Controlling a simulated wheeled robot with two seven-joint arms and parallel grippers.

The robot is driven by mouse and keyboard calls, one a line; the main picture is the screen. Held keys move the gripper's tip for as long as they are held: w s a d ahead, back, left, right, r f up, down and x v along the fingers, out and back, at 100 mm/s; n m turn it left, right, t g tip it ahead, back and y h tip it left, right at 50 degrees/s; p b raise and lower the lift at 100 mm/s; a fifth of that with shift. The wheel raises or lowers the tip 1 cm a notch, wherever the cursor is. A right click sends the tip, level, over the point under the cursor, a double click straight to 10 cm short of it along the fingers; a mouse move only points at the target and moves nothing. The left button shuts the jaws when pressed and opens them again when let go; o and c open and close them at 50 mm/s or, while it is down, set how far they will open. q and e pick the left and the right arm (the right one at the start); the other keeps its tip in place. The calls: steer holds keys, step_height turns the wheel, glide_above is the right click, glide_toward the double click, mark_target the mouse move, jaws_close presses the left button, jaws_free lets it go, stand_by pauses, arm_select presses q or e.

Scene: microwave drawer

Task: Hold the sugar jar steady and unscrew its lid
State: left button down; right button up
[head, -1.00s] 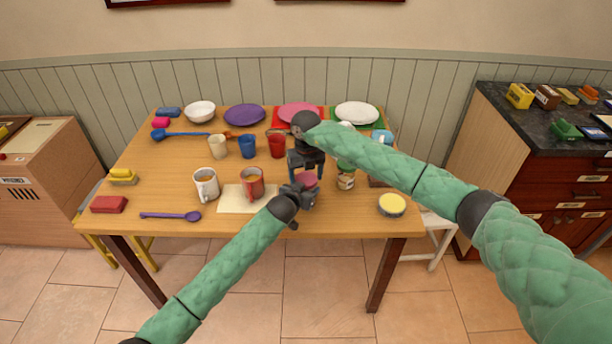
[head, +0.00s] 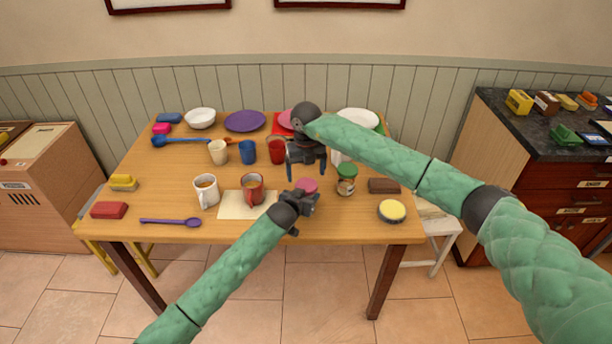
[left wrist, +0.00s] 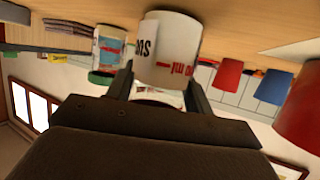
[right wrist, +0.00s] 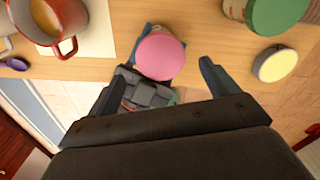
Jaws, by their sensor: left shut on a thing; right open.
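The sugar jar (left wrist: 168,50) is white with printed lettering in the left wrist view. My left gripper (head: 308,199) is shut on its body near the table's front edge. The pink round lid (head: 306,185) sits on top of the jar; it also shows in the right wrist view (right wrist: 160,56). My right gripper (head: 306,174) is open and points down above the lid, with its fingers apart and nothing between them. In the head view the left gripper hides most of the jar. I cannot tell how tightly the lid sits.
A green-lidded jar (head: 347,181) stands just right of the grippers, with a yellow-topped round tin (head: 392,210) at the front right. A red mug (head: 252,190) and a white mug (head: 206,190) stand to the left. Cups and plates fill the back.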

arm_select(q)
steer(key=c, duration=0.5)
jaws_free()
steer(key=shift+s, duration=0.1)
